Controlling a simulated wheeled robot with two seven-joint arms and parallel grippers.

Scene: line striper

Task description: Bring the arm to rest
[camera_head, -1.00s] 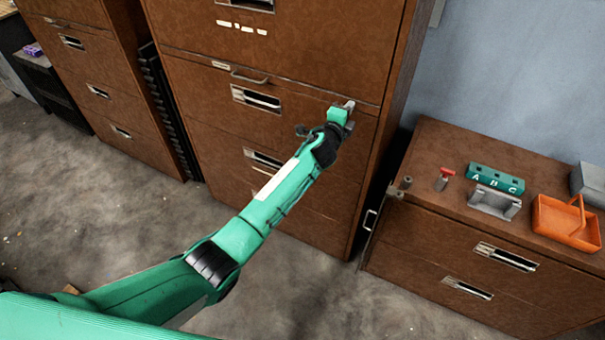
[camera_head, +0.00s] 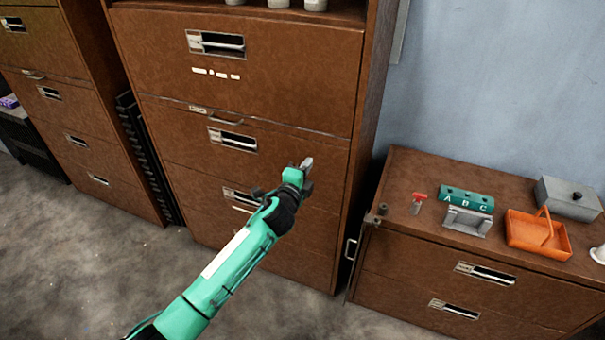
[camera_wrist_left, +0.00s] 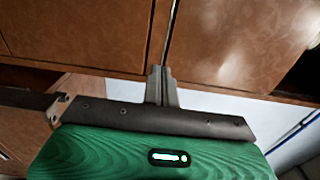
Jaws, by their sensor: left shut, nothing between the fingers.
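My left gripper (camera_head: 306,164) is shut and empty at the end of my green arm, in front of the tall brown cabinet (camera_head: 240,85), near the right side of its drawers. In the left wrist view its closed fingers (camera_wrist_left: 161,86) point toward brown cabinet faces with a dark seam between them. I cannot tell how wide the gap between the fingertips and the cabinet is. My right gripper is not in view.
A low brown cabinet (camera_head: 480,268) stands at the right. On it are a red-handled tool (camera_head: 418,203), a green A B C block (camera_head: 466,199), a grey holder (camera_head: 467,221), an orange basket (camera_head: 535,240) and a grey box (camera_head: 570,199). Bare floor (camera_head: 70,250) lies at the left.

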